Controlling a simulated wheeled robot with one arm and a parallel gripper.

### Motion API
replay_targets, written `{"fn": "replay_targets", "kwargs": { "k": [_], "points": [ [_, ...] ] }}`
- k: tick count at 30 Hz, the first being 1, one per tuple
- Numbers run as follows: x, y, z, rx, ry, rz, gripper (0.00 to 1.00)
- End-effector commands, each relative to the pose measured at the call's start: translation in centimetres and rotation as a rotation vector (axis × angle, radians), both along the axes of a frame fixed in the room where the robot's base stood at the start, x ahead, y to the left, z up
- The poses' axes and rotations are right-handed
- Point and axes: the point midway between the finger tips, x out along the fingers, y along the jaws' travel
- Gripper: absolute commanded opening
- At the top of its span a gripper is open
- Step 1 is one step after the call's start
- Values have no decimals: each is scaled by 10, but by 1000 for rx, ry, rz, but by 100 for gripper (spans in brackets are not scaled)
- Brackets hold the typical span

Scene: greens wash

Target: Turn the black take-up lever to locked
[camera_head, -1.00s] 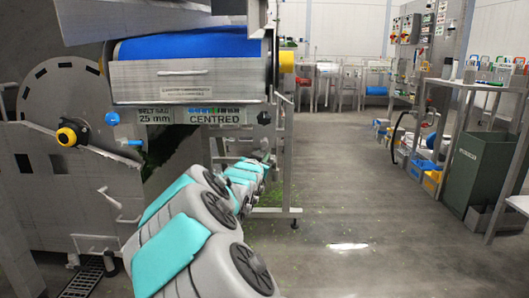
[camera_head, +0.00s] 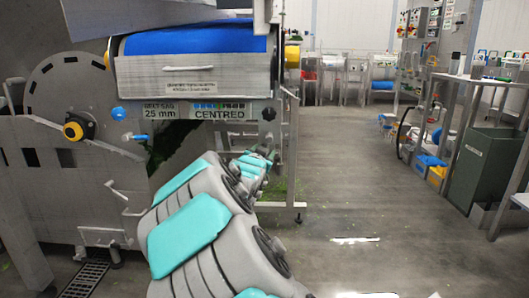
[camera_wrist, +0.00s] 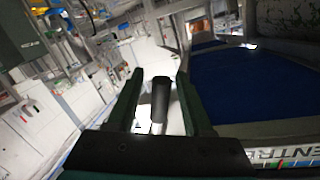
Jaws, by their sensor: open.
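A black cylindrical piece (camera_wrist: 160,98), which looks like the lever's grip, stands between the two fingers of my gripper (camera_wrist: 160,92) in the wrist view. The fingers are open, with a visible gap on each side of it. In the head view, a black knob (camera_head: 268,113) sits at the right end of the "CENTRED" plate (camera_head: 222,112), below the conveyor's end. My grey and teal arm reaches toward that area, and its far end is small and partly hidden there. I cannot tell the lever's position from these frames.
The blue belt (camera_head: 195,41) and its steel end guard (camera_head: 195,80) lie above the plate. A yellow-black knob (camera_head: 79,126) and a blue knob (camera_head: 118,114) are at left. A steel frame leg (camera_head: 298,160) stands close right. The floor (camera_head: 350,190) beyond is open.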

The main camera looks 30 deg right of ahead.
Motion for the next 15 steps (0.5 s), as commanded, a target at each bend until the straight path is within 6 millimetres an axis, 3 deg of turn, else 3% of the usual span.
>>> {"fn": "replay_targets", "kwargs": {
  "k": [7, 15],
  "points": [
    [-8, 10, 2, 0, -1, 2, 51],
    [-39, 38, 5, -1, -2, 2, 51]
  ]
}}
